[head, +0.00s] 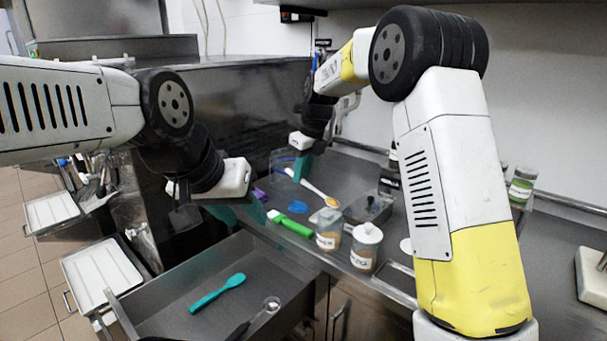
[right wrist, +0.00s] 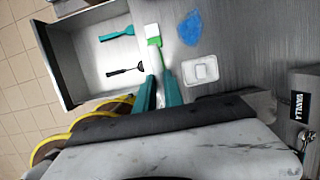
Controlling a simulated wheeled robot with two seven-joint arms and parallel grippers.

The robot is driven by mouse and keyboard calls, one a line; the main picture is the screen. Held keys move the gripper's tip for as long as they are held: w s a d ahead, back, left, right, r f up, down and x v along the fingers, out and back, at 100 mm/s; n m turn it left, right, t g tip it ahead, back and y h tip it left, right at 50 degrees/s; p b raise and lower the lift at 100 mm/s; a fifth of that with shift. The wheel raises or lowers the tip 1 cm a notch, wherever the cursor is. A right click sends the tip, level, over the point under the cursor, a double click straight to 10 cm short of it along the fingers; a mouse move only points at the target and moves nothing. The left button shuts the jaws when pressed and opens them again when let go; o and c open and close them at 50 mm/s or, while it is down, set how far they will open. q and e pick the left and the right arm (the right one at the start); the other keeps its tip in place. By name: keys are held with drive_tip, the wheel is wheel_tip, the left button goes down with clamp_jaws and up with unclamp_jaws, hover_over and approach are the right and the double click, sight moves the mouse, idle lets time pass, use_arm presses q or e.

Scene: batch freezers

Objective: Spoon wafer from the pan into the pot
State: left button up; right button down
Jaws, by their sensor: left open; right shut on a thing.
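My right gripper (head: 303,168) is shut on a pale spoon (head: 318,190) above the counter. Its bowl end looks yellowish and points to the lower right; I cannot tell whether it carries wafer. In the right wrist view, the teal fingers (right wrist: 158,92) close on a pale handle. My left gripper (head: 236,208) is open and empty, above the back edge of the open drawer. A small grey metal container (head: 368,209) stands on the counter beyond the jars; I cannot tell whether it is the pan or pot. I cannot make out any wafer.
Two labelled jars (head: 366,246) stand at the counter's front edge. A green brush (head: 290,223) and a blue patch (head: 293,207) lie left of them. The open drawer (head: 190,265) holds a teal spatula (head: 218,292) and a dark-handled scoop (head: 258,317). A green-lidded jar (head: 522,184) stands right.

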drive_tip(key=shift+s+d+r+t+y, duration=0.2)
drive_tip(key=shift+d+r+t+y, duration=0.2)
drive_tip(key=shift+r+y, duration=0.15)
drive_tip(key=shift+s+d+r+t+y, duration=0.25)
drive_tip(key=shift+r+t+y, duration=0.15)
drive_tip(key=shift+r+y, duration=0.15)
drive_tip(key=s+d+r+t+y, duration=0.2)
drive_tip(key=d+r+y, duration=0.1)
drive_tip(key=shift+s+d+t+y, duration=0.1)
drive_tip(key=shift+t+y, duration=0.2)
drive_tip(key=shift+t, duration=0.1)
drive_tip(key=shift+s+d+r+t+y, duration=0.25)
drive_tip(key=shift+s+d+t+y, duration=0.55)
drive_tip(key=shift+s+d+y, duration=0.3)
drive_tip(key=shift+s+d+r+t+y, duration=0.3)
drive_tip(key=shift+d+t+y, duration=0.25)
drive_tip(key=shift+y, duration=0.25)
